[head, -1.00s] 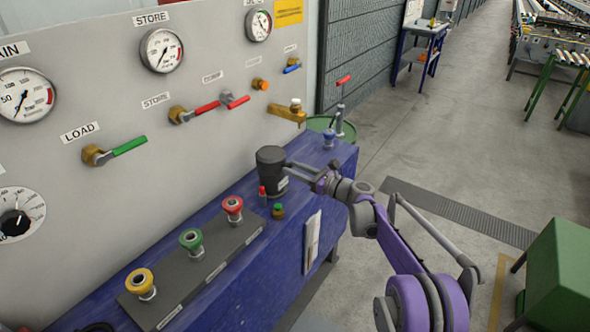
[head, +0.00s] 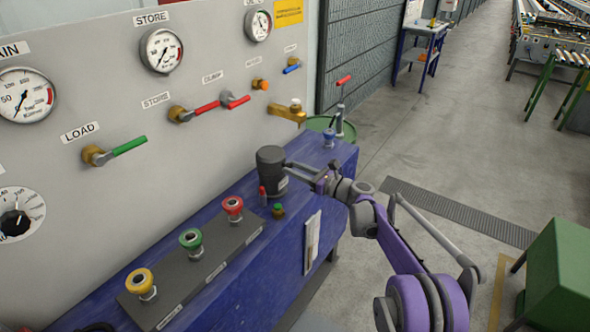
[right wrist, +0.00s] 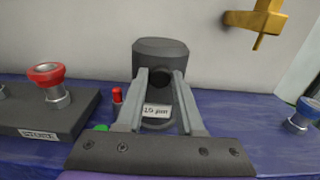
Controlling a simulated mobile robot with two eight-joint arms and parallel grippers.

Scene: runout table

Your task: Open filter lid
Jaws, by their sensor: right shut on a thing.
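The filter is a dark grey cylinder (head: 271,172) with a wider cap, standing on the blue bench beside the panel. It also shows in the right wrist view (right wrist: 160,48), with a white "10 µm" label on its body below the cap. Its cap, the filter lid (head: 270,156), sits on top of the body. My right gripper (head: 292,166) reaches in from the right at the filter. In the right wrist view its two fingers (right wrist: 160,80) lie at the filter, just under the cap, shut on it. What the fingertips touch is partly hidden. My left gripper is not in view.
A strip with yellow, green and red knobs (head: 233,206) lies left of the filter. A small red-topped part (head: 263,194) and a green-topped one (head: 278,210) stand close by. A brass fitting (head: 288,113) juts from the panel; a blue knob (head: 329,137) stands at the bench's far end.

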